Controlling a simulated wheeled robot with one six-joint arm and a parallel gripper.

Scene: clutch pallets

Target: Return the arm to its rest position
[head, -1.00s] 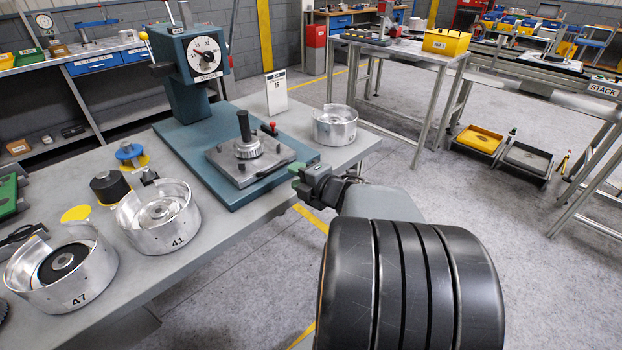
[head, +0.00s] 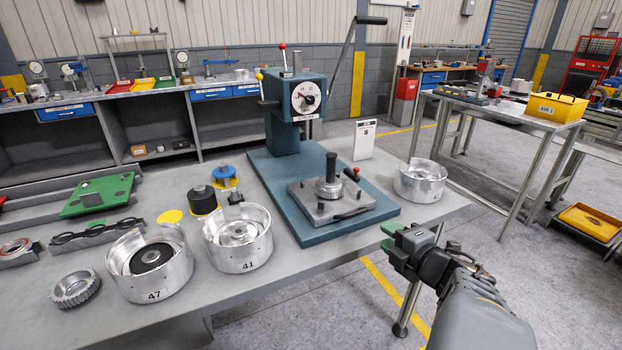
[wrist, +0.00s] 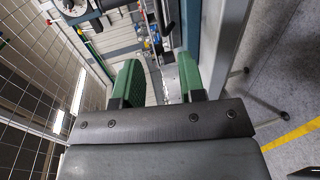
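My gripper (head: 392,238) is at the right of the table's front edge in the head view, beside the blue-green press base and in front of the silver cup at the table's right end. In the wrist view its two green fingers (wrist: 158,82) stand apart with nothing between them. My grey arm reaches in from the lower right of the head view. Nothing is held.
The grey table (head: 330,268) bears a press (head: 290,115), cups marked 47 (head: 150,275) and 41 (head: 238,250), another silver cup (head: 420,180), a gear (head: 75,288) and a green board (head: 98,195). Open floor lies to the right.

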